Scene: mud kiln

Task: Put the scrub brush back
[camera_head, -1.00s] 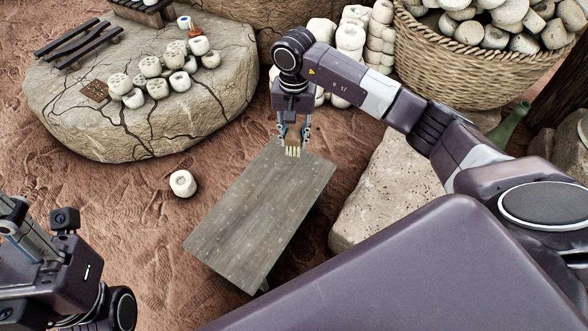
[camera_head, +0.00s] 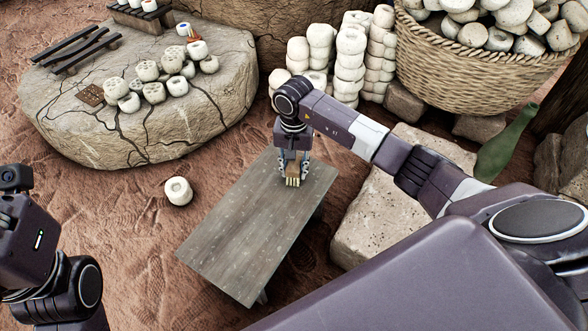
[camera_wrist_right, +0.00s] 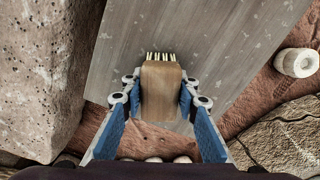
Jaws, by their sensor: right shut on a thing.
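The scrub brush (camera_head: 292,172) has a brown wooden block and pale bristles. My right gripper (camera_head: 292,178) is shut on it, over the far end of a grey wooden bench (camera_head: 245,235). In the right wrist view the brush (camera_wrist_right: 161,90) sits between the blue finger pads of the gripper (camera_wrist_right: 160,100), bristle end pointing away over the bench top (camera_wrist_right: 205,45). I cannot tell whether the brush touches the bench. My left gripper's fingers are out of the picture; only part of my left arm shows at the left edge.
A cracked stone slab (camera_head: 150,125) holds several pale clay pieces and dark wooden racks (camera_head: 78,50). One clay piece (camera_head: 178,191) lies on the ground left of the bench. A wicker basket (camera_head: 480,60), stacked clay pieces, a green bottle (camera_head: 505,140) and a stone block (camera_head: 385,200) stand right.

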